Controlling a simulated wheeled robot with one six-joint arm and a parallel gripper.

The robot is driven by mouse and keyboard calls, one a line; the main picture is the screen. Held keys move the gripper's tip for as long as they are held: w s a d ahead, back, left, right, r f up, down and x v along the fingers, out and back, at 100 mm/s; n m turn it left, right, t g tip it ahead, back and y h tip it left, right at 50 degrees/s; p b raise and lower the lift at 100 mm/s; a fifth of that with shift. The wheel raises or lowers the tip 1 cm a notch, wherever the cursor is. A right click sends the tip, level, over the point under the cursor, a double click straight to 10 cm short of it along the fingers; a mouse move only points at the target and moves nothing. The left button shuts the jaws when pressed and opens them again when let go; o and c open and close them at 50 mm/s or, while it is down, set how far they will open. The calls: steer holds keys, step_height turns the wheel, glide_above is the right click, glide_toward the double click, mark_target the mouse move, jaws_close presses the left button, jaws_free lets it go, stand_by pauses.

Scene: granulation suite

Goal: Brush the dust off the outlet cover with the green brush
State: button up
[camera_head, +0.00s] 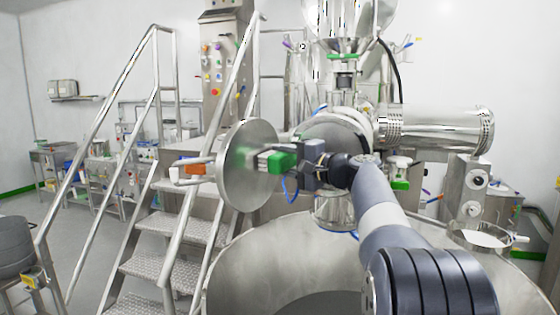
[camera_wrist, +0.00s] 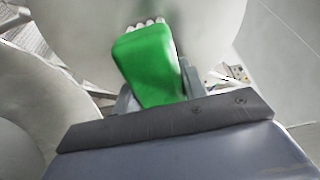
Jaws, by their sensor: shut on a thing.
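The outlet cover (camera_head: 237,188) is a round, shiny metal disc standing on edge left of centre in the head view. It fills the upper part of the wrist view as a pale surface (camera_wrist: 80,30). My gripper (camera_head: 297,160) is shut on the green brush (camera_head: 282,161), right in front of the disc. In the wrist view the brush's green block (camera_wrist: 148,62) sits between the fingers (camera_wrist: 158,92), its pale bristles pointing at the disc. I cannot tell whether the bristles touch it. A faint greenish patch shows on the disc near the brush; dust cannot be made out clearly.
Metal stairs with handrails (camera_head: 128,85) stand left of the disc. A large open steel vessel (camera_head: 250,262) lies below my arm. A horizontal steel cylinder (camera_head: 440,128) and a steel machine body are at right. An orange item (camera_head: 193,167) shows by the handrail.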

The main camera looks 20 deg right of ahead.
steer(key=shift+b+v, duration=0.65)
steer(key=shift+v, duration=2)
steer(key=shift+w+d, duration=0.1)
steer(key=shift+d, duration=0.1)
steer(key=v, duration=0.3)
steer(key=shift+w+b, duration=0.1)
steer(key=shift+b, duration=0.3)
